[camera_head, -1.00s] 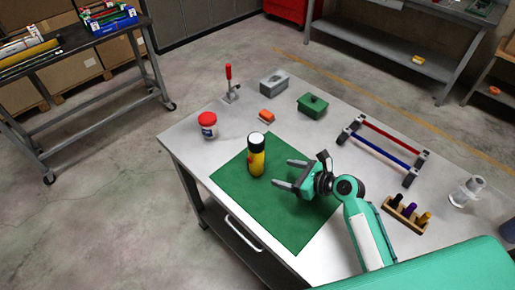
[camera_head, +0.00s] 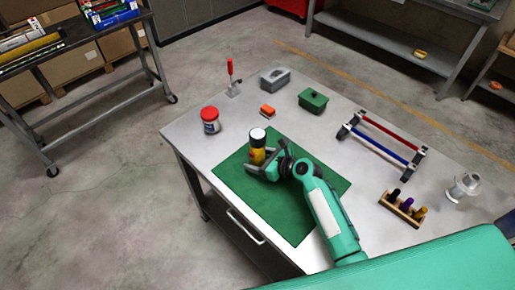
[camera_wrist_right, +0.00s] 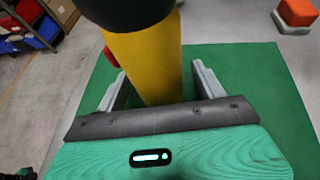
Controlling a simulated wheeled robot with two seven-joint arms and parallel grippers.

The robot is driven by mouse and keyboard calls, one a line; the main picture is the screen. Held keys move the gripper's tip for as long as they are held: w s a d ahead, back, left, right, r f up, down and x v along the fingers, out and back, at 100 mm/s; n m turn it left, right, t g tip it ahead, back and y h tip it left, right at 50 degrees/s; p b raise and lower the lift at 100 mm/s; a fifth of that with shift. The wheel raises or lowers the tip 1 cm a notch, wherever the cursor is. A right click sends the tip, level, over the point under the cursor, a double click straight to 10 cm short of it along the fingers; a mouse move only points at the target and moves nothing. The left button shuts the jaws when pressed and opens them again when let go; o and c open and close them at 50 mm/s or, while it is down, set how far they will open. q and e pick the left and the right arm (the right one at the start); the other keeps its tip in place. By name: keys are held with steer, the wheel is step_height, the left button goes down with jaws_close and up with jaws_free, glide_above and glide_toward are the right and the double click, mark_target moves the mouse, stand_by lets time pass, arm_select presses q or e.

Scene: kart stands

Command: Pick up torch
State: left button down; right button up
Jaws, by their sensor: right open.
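The torch (camera_head: 257,140) is a yellow cylinder with a black collar and a white top. It stands upright on the green mat (camera_head: 296,229). My right gripper (camera_head: 258,166) is open at the torch, low on its body. In the right wrist view the yellow torch body (camera_wrist_right: 146,62) stands between the two grey fingers of the gripper (camera_wrist_right: 160,88), one finger on each side. The lower part of the torch is hidden by the gripper in the head view. My left gripper is not in view.
A red-lidded jar (camera_head: 210,120) stands left of the mat. An orange block (camera_head: 267,111), grey box (camera_head: 274,78), green box (camera_head: 313,101) and red-handled clamp (camera_head: 231,78) are behind. A red-and-blue bar frame (camera_head: 383,143) and wooden rack (camera_head: 402,208) are at right.

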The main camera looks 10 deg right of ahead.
steer(key=c, duration=1.2)
